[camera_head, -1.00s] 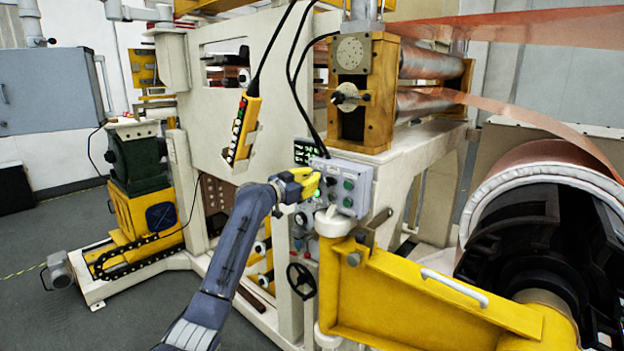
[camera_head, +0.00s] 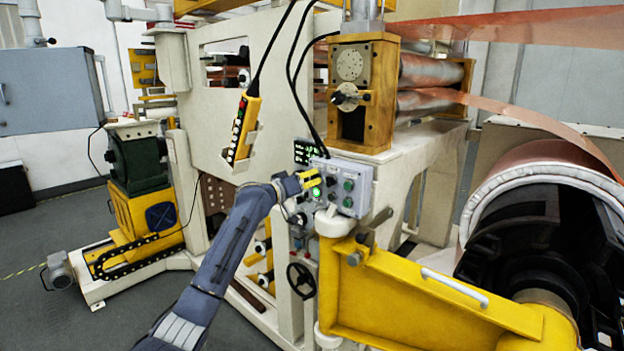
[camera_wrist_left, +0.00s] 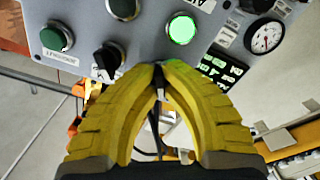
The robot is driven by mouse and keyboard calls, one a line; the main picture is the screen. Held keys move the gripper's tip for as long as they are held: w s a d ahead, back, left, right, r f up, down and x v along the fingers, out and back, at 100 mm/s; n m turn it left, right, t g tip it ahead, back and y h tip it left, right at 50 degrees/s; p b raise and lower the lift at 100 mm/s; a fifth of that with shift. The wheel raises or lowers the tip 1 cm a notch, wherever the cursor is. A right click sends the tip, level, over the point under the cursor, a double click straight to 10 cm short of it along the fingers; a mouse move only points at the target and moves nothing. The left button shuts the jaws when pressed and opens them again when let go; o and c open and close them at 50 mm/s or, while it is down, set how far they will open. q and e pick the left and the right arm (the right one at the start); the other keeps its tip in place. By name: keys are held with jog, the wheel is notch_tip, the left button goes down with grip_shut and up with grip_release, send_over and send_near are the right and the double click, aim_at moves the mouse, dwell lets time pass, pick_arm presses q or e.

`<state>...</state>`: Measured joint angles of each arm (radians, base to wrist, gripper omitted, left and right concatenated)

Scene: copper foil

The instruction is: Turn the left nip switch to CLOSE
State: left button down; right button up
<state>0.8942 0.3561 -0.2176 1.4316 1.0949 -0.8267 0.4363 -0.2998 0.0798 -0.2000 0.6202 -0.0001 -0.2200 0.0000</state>
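The grey control box (camera_head: 358,172) carries green buttons and black switches; its switch labels are too small to read in the head view. In the left wrist view, a black rotary switch (camera_wrist_left: 107,57) sits just left of the fingertips, with a green button (camera_wrist_left: 56,38) further left, another black switch (camera_wrist_left: 122,8) above, and a lit green button (camera_wrist_left: 182,28) up and right. My left gripper (camera_head: 318,180) is at the left side of the box. Its yellow fingertips (camera_wrist_left: 160,68) come together near the panel's lower edge, with no switch clearly between them. My right gripper is out of view.
A pressure gauge (camera_wrist_left: 265,36) is at the panel's right in the wrist view. A yellow arm with a grey handle (camera_head: 455,288) stands below and right of the box. A yellow pendant (camera_head: 243,128) hangs at the upper left. A large copper foil roll (camera_head: 545,160) is at the right.

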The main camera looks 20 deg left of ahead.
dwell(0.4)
pick_arm(q)
jog(key=c, duration=1.5)
grip_release()
jog(key=shift+d, duration=0.1)
jog(key=shift+c, duration=0.2)
jog(key=v, duration=1.2)
